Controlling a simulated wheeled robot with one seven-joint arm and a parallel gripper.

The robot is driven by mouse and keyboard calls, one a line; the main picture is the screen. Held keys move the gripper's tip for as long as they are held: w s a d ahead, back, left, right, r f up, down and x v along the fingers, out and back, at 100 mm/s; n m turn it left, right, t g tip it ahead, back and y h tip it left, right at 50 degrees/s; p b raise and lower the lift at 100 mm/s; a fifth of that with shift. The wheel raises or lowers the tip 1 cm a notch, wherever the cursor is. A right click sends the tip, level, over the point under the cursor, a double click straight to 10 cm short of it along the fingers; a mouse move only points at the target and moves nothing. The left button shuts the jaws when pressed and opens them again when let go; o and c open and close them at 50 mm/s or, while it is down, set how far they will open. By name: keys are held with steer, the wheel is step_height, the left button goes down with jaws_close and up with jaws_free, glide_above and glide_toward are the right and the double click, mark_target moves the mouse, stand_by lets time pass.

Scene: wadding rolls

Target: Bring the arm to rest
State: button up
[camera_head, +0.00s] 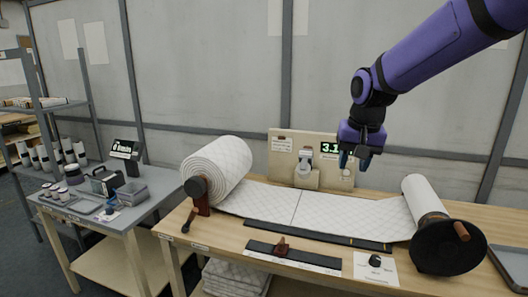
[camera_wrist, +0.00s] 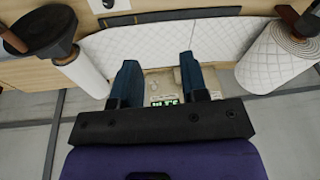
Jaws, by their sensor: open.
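My purple arm reaches in from the upper right in the head view. My gripper (camera_head: 356,161) hangs above the back of the workbench, in front of the beige panel (camera_head: 283,150) with its green display. In the wrist view my gripper (camera_wrist: 158,72) shows two dark blue fingers spread apart with nothing between them. The quilted wadding sheet (camera_head: 330,211) lies flat across the bench, below and apart from the fingers. It runs from the thick wadding roll (camera_head: 220,170) at the left to the smaller roll (camera_head: 421,194) at the right.
A dark crank wheel (camera_head: 448,247) stands at the bench's right end. A black bar (camera_head: 292,256) with a brown handle and a labelled knob plate (camera_head: 376,267) lie along the front. A grey side table (camera_head: 150,208) with devices and shelving stand left. Open air surrounds my gripper.

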steer(key=s+d+r+t, duration=0.1)
steer(key=s+d, duration=0.2)
steer(key=s, duration=0.6)
steer(key=s+d+r+n+t, duration=0.1)
steer(key=s+d+r, duration=0.1)
steer(key=s, duration=0.7)
steer(key=s+d+r+n, duration=0.1)
steer(key=s+d, duration=0.3)
steer(key=s, duration=0.6)
steer(key=shift+d+r+t+h, duration=0.15)
steer(key=shift+d+t+h, duration=0.15)
steer(key=shift+t, duration=0.1)
steer(key=shift+w, duration=0.1)
stand_by(1.9)
